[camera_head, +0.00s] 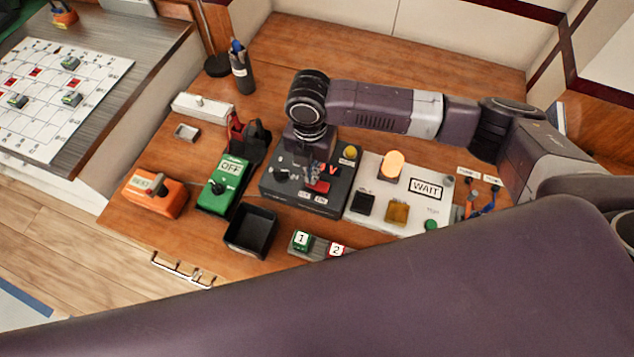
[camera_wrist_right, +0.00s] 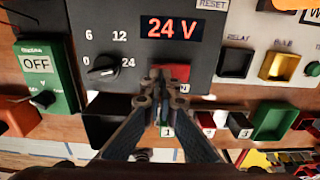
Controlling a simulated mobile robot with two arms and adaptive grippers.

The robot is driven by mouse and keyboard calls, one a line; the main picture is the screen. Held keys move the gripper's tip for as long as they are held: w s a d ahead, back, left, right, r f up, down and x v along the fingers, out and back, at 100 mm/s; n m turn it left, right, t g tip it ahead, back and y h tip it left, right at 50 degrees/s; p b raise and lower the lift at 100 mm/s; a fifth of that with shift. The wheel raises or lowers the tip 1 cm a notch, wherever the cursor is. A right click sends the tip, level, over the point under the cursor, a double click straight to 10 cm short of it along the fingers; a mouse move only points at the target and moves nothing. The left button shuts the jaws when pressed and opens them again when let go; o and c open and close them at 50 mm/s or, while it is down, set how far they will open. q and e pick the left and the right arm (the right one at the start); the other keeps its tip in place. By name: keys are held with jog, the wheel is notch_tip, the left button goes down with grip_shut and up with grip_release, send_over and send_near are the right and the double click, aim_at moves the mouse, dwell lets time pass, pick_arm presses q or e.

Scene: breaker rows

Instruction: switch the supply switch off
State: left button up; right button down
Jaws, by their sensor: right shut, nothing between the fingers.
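The dark supply box (camera_head: 287,189) stands mid-table, with a lit red "24 V" display (camera_wrist_right: 172,28) and a black dial (camera_wrist_right: 103,68) beside the marks 6, 12, 0 and 24. Its red supply switch (camera_head: 318,187) is on the front part of the box and also shows in the wrist view (camera_wrist_right: 178,72). My right gripper (camera_wrist_right: 160,75) is shut and empty, its fingertips over the left part of the switch. I cannot tell whether they touch it. The fingers partly hide the switch and the label below it, so its tilt is unclear. My left gripper is not in view.
A green box marked OFF (camera_head: 222,187), an orange box (camera_head: 155,192) and an empty black tray (camera_head: 251,231) lie to the left. A white panel marked WAIT (camera_head: 375,210), with a lit orange lamp (camera_head: 391,165), is at right. Small blocks 1 and 2 (camera_head: 318,244) sit in front.

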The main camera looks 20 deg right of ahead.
jog(key=shift+f+b, duration=0.3)
jog(key=shift+f, duration=0.45)
jog(key=shift+d+r+p, duration=0.1)
jog(key=shift+r+p, duration=0.35)
notch_tip(320, 180, up, 6)
jog(key=p, duration=0.7)
jog(key=shift+r, duration=0.25)
jog(key=shift+f, duration=0.1)
